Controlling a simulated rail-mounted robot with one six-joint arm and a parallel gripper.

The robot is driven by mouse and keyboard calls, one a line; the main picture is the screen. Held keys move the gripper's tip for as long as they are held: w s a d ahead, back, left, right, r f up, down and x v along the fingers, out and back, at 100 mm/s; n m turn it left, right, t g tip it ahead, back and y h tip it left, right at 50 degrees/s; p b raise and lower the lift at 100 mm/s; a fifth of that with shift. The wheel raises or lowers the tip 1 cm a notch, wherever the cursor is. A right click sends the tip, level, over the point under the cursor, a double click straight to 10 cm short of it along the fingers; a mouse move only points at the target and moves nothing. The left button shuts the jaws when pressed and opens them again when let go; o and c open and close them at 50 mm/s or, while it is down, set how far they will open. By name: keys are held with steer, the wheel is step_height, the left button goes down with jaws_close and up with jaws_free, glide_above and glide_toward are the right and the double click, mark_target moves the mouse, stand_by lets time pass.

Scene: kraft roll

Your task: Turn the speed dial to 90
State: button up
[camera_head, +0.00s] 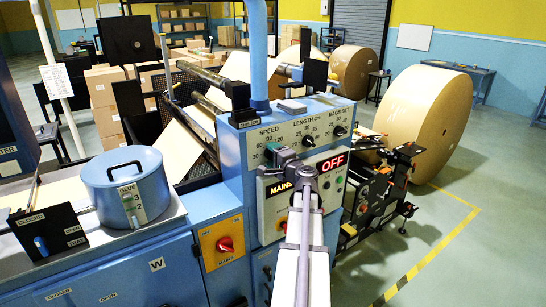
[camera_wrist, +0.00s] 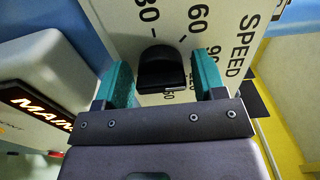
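The speed dial is a black knob (camera_wrist: 162,68) on a pale panel, with printed numbers around it, including 60 and 90, in the wrist view. My gripper (camera_wrist: 163,88) has its two teal fingers on either side of the knob, with what look like narrow gaps, so it appears open around it. Which number the knob points to is not clear. In the head view my gripper (camera_head: 283,158) is at the SPEED scale on the blue control panel (camera_head: 236,143) and mostly hides the dial.
The length knob (camera_head: 308,141) and bags knob (camera_head: 339,131) are just right of the speed dial. A red switch on a yellow plate (camera_head: 226,244) and a blue glue pot (camera_head: 124,187) are to the left.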

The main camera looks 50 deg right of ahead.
steer(key=shift+o, duration=0.7)
steer(key=v, duration=1)
steer(key=shift+s+a, duration=0.2)
steer(key=shift+s, duration=0.15)
